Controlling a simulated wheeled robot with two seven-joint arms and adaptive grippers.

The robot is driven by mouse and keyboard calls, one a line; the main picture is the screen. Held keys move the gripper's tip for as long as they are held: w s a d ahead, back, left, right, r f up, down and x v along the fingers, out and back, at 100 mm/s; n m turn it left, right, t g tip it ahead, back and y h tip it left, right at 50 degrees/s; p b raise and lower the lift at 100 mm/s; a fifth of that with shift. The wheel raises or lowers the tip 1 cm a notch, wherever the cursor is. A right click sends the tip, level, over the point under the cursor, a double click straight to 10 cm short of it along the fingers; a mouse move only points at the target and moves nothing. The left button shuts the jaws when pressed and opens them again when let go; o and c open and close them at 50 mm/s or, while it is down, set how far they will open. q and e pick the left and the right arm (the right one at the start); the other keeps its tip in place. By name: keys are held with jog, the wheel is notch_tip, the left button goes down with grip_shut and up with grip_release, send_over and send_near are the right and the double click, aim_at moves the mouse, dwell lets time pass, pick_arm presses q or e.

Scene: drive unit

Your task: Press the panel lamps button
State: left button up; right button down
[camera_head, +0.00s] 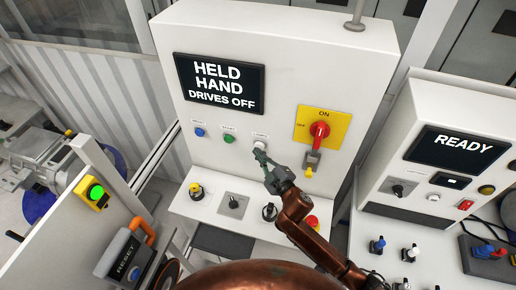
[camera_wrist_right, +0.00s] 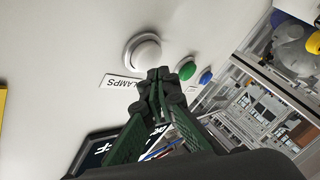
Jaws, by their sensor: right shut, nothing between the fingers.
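The panel lamps button (camera_head: 259,144) is a white round button on the upright face of the white cabinet, at the right end of a row of buttons. In the right wrist view the white button (camera_wrist_right: 143,52) stands in a pale ring, with a label reading LAMPS (camera_wrist_right: 122,87) beside it. My right gripper (camera_head: 260,156) is shut and empty, its fingertips just below the button in the head view. In the wrist view its tips (camera_wrist_right: 158,76) show beside the button without covering it; I cannot tell the depth gap. My left gripper is not in view.
A green button (camera_head: 228,138) and a blue button (camera_head: 199,132) sit left of the lamps button. A red rotary switch (camera_head: 319,130) on a yellow plate is to the right. The screen (camera_head: 219,84) reads HELD HAND DRIVES OFF. Knobs and a red stop button (camera_head: 312,222) stand on the ledge below.

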jog(key=shift+w, duration=0.1)
dwell(0.3)
jog(key=shift+w+d, duration=0.15)
jog(key=shift+w, duration=0.2)
jog(key=shift+w+d, duration=0.1)
jog(key=shift+w, duration=0.1)
dwell(0.5)
jog(key=shift+s, duration=0.15)
jog(key=shift+s+a+p, duration=0.2)
jog(key=shift+s+p, duration=0.2)
jog(key=shift+s, duration=0.1)
jog(key=s+a+p, duration=0.1)
jog(key=s+a, duration=0.1)
jog(key=s, duration=0.3)
jog(key=shift+s, duration=0.35)
